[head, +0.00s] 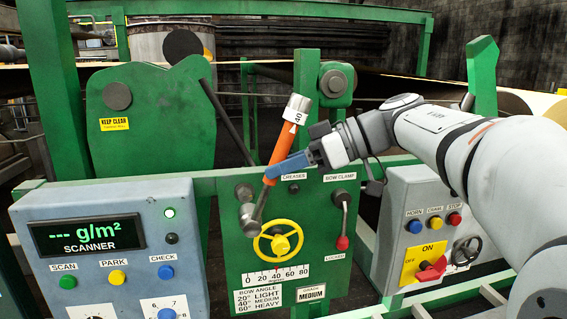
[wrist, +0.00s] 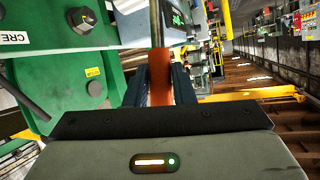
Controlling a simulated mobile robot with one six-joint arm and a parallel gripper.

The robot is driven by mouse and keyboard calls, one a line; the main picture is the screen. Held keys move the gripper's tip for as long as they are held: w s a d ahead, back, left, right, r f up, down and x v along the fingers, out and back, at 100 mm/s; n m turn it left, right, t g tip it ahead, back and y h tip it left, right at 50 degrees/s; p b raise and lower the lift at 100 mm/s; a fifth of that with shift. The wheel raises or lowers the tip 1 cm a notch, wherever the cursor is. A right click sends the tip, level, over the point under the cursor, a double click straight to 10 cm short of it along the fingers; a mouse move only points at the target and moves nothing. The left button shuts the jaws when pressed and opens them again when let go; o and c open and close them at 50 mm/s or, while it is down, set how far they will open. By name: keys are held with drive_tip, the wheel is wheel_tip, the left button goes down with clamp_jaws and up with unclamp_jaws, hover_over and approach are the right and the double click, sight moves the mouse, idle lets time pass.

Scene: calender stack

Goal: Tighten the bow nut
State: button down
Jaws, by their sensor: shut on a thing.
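A wrench with an orange handle (head: 281,144), a white end collar marked 40 (head: 297,108) and a steel shaft (head: 262,203) leans across the green panel, collar end up. My gripper (head: 287,167) is shut on the lower handle. The wrench's head (head: 249,222) is by the panel, left of the yellow handwheel (head: 278,242); I cannot tell whether it sits on a nut. A dark round nut or bolt (head: 244,192) shows just above it. In the wrist view the orange handle (wrist: 159,85) is between my fingers, and a hex bolt (wrist: 82,18) shows at upper left.
A bow clamp lever (head: 344,217) with a red knob hangs down on the right of the panel. A scanner box (head: 105,250) stands left, a grey control box (head: 425,225) right. A green bracket (head: 335,82) is behind the collar.

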drive_tip(key=shift+w+r+p, duration=0.1)
drive_tip(key=shift+r+p, duration=0.1)
drive_tip(key=shift+p, duration=0.1)
drive_tip(key=shift+w+a+p, duration=0.1)
drive_tip(key=shift+w+p, duration=0.15)
drive_tip(key=shift+p, duration=0.1)
drive_tip(key=w+p, duration=0.2)
drive_tip(key=shift+w+a, duration=0.35)
drive_tip(key=shift+w+a+f+p, duration=0.15)
drive_tip(key=shift+w+p, duration=0.4)
drive_tip(key=shift+w, duration=0.2)
drive_tip(key=shift+p, duration=0.65)
